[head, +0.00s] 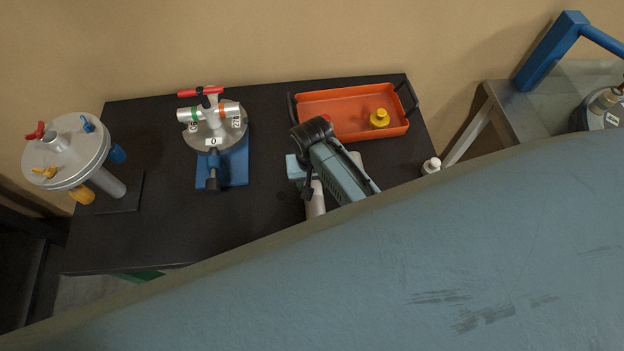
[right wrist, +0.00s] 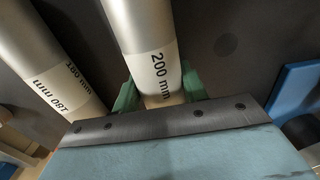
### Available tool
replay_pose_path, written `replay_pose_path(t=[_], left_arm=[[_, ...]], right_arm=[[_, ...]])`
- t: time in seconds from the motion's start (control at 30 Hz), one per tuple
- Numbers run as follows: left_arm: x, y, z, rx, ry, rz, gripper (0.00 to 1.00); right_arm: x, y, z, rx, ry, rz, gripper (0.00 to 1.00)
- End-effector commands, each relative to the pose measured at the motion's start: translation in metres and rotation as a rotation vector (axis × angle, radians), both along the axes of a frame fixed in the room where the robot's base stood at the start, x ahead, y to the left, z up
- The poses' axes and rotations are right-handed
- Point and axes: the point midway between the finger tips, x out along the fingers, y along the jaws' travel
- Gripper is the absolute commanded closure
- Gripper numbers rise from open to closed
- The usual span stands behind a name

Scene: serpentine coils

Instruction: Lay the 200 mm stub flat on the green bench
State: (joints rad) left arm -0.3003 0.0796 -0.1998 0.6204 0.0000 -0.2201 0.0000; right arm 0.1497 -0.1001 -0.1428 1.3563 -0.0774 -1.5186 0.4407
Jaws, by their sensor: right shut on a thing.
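The 200 mm stub (right wrist: 152,50) is a silver tube with a white label, seen in the right wrist view. It stands between the green fingers of my right gripper (right wrist: 158,94), which is shut on it. A second silver tube (right wrist: 45,65) with its label turned over, seemingly 180 mm, is beside it on the left and apart from the fingers. In the head view my teal right wrist covers most of this spot, and a silver tube (head: 315,200) shows under it. A green strip (head: 140,275) shows below the black tabletop's front edge; no green bench top is visible. My left gripper is not in view.
The black table (head: 270,110) carries a silver drum (head: 70,150) with coloured valves, a blue-based instrument (head: 215,145), and an orange tray (head: 345,105) holding a yellow piece. A grey metal stand (head: 500,100) is at right. My own teal body part hides the foreground.

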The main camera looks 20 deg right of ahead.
Motion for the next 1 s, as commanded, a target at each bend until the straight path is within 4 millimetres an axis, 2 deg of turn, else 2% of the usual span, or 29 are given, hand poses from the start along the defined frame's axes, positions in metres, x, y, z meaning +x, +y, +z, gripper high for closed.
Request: replay_pose_path(t=[0.2,0.23,0.4,0.83,1.0], left_arm=[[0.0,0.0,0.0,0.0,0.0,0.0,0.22],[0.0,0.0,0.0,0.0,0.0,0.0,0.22],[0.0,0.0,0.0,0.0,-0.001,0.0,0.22],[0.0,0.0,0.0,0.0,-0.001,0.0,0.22],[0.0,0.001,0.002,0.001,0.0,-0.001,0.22]], right_arm=[[-0.001,0.0,-0.002,0.002,0.002,0.0,0.95],[-0.001,0.0,-0.003,0.002,0.002,0.0,0.53],[-0.002,-0.001,-0.003,-0.002,0.005,-0.001,0.32],[-0.005,-0.006,-0.006,-0.011,0.013,-0.004,0.32],[-0.004,-0.004,0.009,-0.008,0.009,-0.003,0.32]])
